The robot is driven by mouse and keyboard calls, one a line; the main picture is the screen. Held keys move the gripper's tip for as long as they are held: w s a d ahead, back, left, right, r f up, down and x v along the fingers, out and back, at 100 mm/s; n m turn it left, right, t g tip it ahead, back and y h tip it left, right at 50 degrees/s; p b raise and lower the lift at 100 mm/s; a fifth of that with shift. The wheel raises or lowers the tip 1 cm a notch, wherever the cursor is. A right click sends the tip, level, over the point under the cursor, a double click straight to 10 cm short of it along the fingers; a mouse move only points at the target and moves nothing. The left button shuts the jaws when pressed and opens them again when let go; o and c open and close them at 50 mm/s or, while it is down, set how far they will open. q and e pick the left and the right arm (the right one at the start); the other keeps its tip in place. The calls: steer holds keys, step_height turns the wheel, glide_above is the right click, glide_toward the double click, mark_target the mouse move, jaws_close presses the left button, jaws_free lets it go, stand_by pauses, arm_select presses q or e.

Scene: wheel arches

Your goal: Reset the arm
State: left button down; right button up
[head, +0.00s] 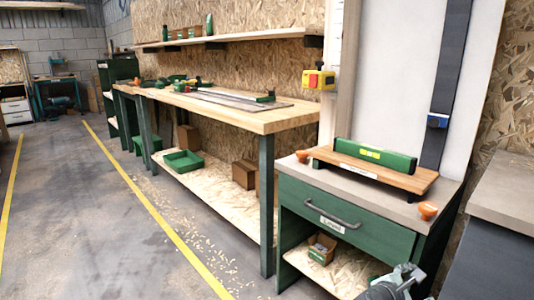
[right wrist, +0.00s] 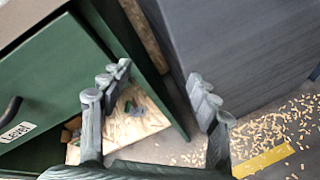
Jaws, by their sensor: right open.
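My right gripper (right wrist: 158,100) is open and empty in the right wrist view, its two fingers spread apart. In the head view my right gripper (head: 398,284) shows at the bottom edge, in front of the right side of the green drawer cabinet (head: 300,218). The cabinet's drawer (head: 345,222) looks shut and has a grey handle and a label. In the right wrist view the drawer front (right wrist: 50,75) with its "Level" label is left of the fingers. My left gripper is not in view.
On the cabinet top, a green level (head: 375,155) lies on a wooden board (head: 378,174), with orange knobs (head: 427,210) near the corners. A grey cabinet (right wrist: 235,45) stands close on the right. A long workbench (head: 240,112) stands left; the floor beyond is open.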

steer(key=s+a+f+m+g+y, duration=0.1)
steer(key=s+a+f+m+y, duration=0.2)
steer(key=s+f, duration=0.4)
steer(key=s+a+f+m+g+y, duration=0.1)
steer(key=s+f+m+y, duration=0.2)
steer(key=s+f+m, duration=0.4)
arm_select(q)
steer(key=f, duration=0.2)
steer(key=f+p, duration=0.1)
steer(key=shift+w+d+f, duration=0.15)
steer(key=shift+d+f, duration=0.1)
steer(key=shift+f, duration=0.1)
arm_select(e)
steer(key=s+a+f+m+g+y, duration=0.1)
steer(key=s+a+f+m+y, duration=0.1)
steer(key=s, duration=0.4)
steer(key=s+a+f+m+g+y, duration=0.1)
steer(key=s+a+f+m+y, duration=0.1)
steer(key=s+a, duration=0.3)
steer(key=shift+s+f+m, duration=0.25)
steer(key=shift+s+m, duration=0.55)
steer(key=shift+s, duration=0.2)
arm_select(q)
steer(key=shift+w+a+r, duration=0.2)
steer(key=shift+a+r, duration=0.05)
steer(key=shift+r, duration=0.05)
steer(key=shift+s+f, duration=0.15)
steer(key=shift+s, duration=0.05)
